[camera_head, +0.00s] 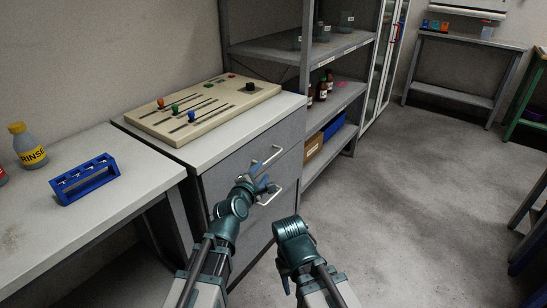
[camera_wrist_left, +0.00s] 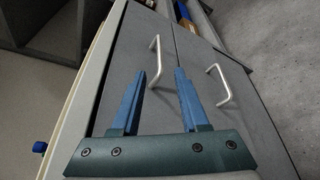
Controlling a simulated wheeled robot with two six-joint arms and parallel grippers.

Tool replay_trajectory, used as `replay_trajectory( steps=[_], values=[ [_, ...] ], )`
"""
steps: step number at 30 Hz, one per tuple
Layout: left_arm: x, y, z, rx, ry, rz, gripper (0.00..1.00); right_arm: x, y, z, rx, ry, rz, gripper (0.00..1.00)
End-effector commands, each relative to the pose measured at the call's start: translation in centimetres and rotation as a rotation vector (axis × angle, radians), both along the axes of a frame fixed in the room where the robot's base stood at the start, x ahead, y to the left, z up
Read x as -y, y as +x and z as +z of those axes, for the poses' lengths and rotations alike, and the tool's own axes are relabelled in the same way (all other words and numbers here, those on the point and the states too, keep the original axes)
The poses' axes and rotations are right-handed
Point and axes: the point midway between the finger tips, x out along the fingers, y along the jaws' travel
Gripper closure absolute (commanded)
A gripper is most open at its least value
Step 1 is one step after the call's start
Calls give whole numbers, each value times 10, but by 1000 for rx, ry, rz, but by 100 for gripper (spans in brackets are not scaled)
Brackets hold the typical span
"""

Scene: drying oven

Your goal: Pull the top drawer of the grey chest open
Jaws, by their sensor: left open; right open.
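The grey chest (camera_head: 222,184) stands in the middle of the head view with a light top. The top drawer (camera_head: 237,164) looks closed and has a bar handle (camera_head: 265,157). A second handle (camera_head: 269,196) sits on the drawer below. My left gripper (camera_head: 262,180) is in front of the top drawer, near its handle. In the left wrist view its two blue fingers (camera_wrist_left: 156,97) are open, with the top handle (camera_wrist_left: 155,59) ahead between their tips and nothing gripped. The lower handle (camera_wrist_left: 219,84) is to the right of the fingers. My right gripper (camera_head: 285,283) is low in the head view, mostly hidden by its wrist.
A control panel with sliders (camera_head: 203,106) lies on the chest. A table (camera_head: 110,207) at left holds a blue rack (camera_head: 84,179) and a rinse bottle (camera_head: 28,147). Shelving (camera_head: 338,47) stands behind the chest. The floor at right (camera_head: 410,190) is clear.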

Motion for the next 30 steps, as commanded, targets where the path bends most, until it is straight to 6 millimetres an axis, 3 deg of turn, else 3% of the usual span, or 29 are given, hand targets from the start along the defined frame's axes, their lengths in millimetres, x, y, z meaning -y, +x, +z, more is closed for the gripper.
replay_trajectory(
  steps=[7,21,30],
  values=[
    [4,13,-3,1,-4,1,55,0,0,-4,0,0,0,50],
    [30,99,-23,0,-2,1,55,1,0,-23,1,-4,1,50],
    [39,126,-29,0,-2,1,55,1,0,-29,1,-5,2,50]
  ],
)
